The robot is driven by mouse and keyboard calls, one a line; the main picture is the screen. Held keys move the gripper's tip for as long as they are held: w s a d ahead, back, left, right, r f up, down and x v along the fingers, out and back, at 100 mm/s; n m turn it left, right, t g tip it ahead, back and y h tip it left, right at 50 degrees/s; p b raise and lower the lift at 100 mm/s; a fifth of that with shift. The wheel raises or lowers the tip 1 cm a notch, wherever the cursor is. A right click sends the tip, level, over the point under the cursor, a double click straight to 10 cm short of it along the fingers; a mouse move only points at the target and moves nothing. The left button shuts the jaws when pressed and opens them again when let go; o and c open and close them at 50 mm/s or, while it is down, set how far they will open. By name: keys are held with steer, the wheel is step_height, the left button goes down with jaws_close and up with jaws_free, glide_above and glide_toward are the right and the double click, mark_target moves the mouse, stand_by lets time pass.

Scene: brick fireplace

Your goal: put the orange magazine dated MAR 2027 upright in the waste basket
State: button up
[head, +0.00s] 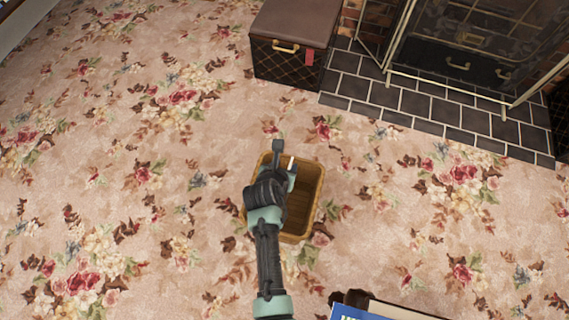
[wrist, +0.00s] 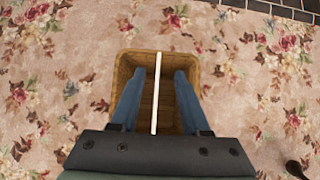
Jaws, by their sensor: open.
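The waste basket (head: 302,205) is a tan, rectangular, open-topped basket on the floral carpet. Its rim also shows in the wrist view (wrist: 122,75). My gripper (head: 284,160) is over the basket, pointing down, with its two fingers apart in the wrist view (wrist: 160,75). A thin pale strip (wrist: 157,100), seemingly the magazine seen edge-on, stands between the fingers with a gap on each side. A small pale piece of it shows beside a finger in the head view (head: 291,163). Its orange cover and date are not visible. Whether it rests on the basket floor is hidden.
A brown trunk (head: 288,58) stands on the carpet behind the basket. Dark hearth tiles (head: 425,105) and the fireplace (head: 465,50) are at the upper right. A blue printed item (head: 350,313) is cut off at the bottom edge. The carpet around the basket is clear.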

steer(key=shift+s, duration=0.1)
steer(key=p+v, duration=0.7)
steer(key=v, duration=0.5)
steer(key=shift+s+r, duration=0.25)
steer(key=shift+r, duration=0.05)
steer(key=shift+a, duration=0.1)
